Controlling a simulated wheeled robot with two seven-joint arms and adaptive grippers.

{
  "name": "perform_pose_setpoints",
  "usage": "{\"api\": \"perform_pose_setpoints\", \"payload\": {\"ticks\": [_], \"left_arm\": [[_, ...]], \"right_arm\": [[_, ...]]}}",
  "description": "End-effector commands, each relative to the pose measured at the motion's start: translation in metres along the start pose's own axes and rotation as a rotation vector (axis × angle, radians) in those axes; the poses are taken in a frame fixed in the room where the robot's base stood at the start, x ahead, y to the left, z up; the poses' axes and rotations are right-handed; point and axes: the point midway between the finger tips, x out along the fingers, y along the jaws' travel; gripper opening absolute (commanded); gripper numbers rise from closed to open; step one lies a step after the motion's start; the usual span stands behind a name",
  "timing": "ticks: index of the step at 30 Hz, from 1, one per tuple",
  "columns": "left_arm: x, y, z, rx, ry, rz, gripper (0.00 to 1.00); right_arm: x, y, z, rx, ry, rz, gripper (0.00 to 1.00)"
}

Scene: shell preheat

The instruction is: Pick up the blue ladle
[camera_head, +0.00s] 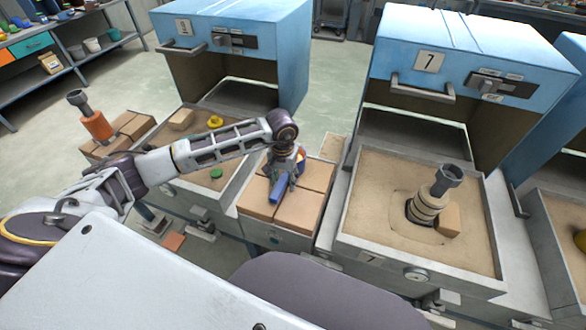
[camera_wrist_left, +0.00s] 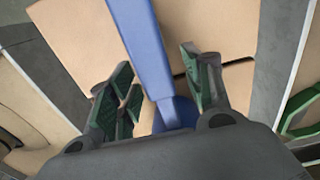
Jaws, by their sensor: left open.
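The blue ladle (camera_head: 279,189) lies on tan bricks between two sand-filled stations in the head view. Its long handle (camera_wrist_left: 141,45) runs up and to the left in the wrist view, and its rounder lower end is partly hidden by my gripper's body. My left gripper (camera_head: 285,170) is over the ladle. In the wrist view the green-padded fingers of my left gripper (camera_wrist_left: 160,88) are apart, one on each side of the handle, with visible gaps. My right gripper is not in view.
The tan bricks (camera_head: 308,205) form a flat top. Right of them is a sand tray (camera_head: 380,195) holding a dark-topped stacked piece (camera_head: 432,196). Blue cabinets (camera_head: 470,50) stand behind. An orange piece (camera_head: 97,124) stands on bricks at left.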

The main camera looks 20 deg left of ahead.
Motion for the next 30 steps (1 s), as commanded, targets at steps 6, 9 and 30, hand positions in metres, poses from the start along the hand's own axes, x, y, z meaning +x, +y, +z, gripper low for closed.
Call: {"api": "perform_pose_setpoints", "payload": {"ticks": [6, 9, 30], "left_arm": [[0.002, 0.0001, -0.0002, 0.0, 0.001, 0.0, 0.5], [0.0019, 0.0001, -0.0001, 0.001, 0.001, 0.0, 0.5], [0.0009, 0.0002, -0.0008, 0.001, 0.003, 0.001, 0.0]], "right_arm": [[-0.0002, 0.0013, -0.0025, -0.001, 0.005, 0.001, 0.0], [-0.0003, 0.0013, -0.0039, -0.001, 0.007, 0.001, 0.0], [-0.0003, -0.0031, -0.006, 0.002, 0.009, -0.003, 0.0]]}}
